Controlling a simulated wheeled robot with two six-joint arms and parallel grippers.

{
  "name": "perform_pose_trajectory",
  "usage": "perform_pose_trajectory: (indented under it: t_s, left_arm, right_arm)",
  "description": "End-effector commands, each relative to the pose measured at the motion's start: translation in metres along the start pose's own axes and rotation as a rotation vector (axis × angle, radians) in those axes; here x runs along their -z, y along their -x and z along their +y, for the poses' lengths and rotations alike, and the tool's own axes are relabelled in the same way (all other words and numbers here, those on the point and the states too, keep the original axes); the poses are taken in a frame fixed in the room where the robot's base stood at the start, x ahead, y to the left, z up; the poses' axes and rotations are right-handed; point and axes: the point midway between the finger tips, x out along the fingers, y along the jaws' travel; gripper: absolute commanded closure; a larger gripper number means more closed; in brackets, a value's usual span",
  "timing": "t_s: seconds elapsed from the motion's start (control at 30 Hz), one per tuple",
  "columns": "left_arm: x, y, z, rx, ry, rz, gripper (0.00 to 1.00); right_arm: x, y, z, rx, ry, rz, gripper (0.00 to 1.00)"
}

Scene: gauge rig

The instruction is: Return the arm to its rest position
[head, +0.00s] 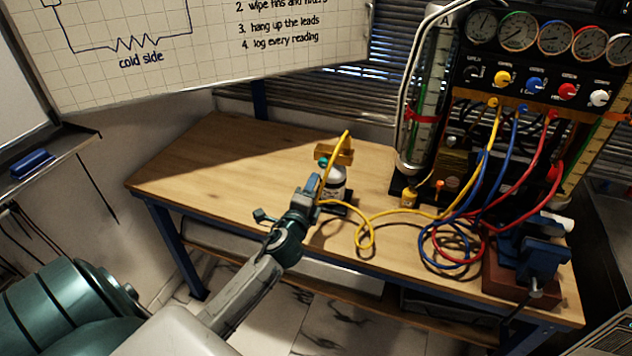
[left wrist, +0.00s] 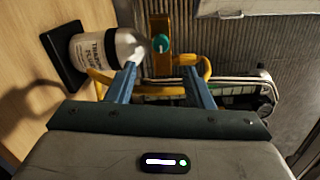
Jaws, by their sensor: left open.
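My left gripper (head: 312,188) is over the wooden bench, in front of a white bottle (head: 334,182). In the left wrist view my left gripper (left wrist: 172,78) has its two blue fingers spread apart, with nothing clearly held between them. The labelled bottle (left wrist: 100,48) is beside the left finger there. A yellow lead (head: 346,140) passes close to the fingers; it also shows just beyond the fingertips in the wrist view (left wrist: 206,68). Whether the lead touches the fingers cannot be told. My right gripper is not in view.
The workbench (head: 210,165) is clear at its left. The gauge panel (head: 540,75) stands at the right, with blue (head: 486,165) and red (head: 530,195) leads hanging from it. A blue vise (head: 543,258) sits at the front right. A whiteboard (head: 200,60) hangs behind.

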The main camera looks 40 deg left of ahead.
Motion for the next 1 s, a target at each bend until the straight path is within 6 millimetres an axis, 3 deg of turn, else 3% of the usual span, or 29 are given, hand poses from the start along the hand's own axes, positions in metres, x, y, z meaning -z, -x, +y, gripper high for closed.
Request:
perform_pose_trajectory:
  t_s: [0.2,0.77,0.87,1.0]
  left_arm:
    - [0.000,0.015,0.000,0.001,0.000,0.001,0.53]
    - [0.000,0.017,0.001,-0.006,0.010,-0.002,0.53]
    - [-0.002,0.030,0.011,-0.059,0.090,-0.024,0.53]
    - [-0.004,0.079,0.045,-0.261,0.376,-0.114,0.53]
  right_arm:
    - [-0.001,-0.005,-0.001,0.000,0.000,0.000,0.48]
    - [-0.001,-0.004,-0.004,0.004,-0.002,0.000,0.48]
    - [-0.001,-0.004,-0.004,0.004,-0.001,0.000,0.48]
    - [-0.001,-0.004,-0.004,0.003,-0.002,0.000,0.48]
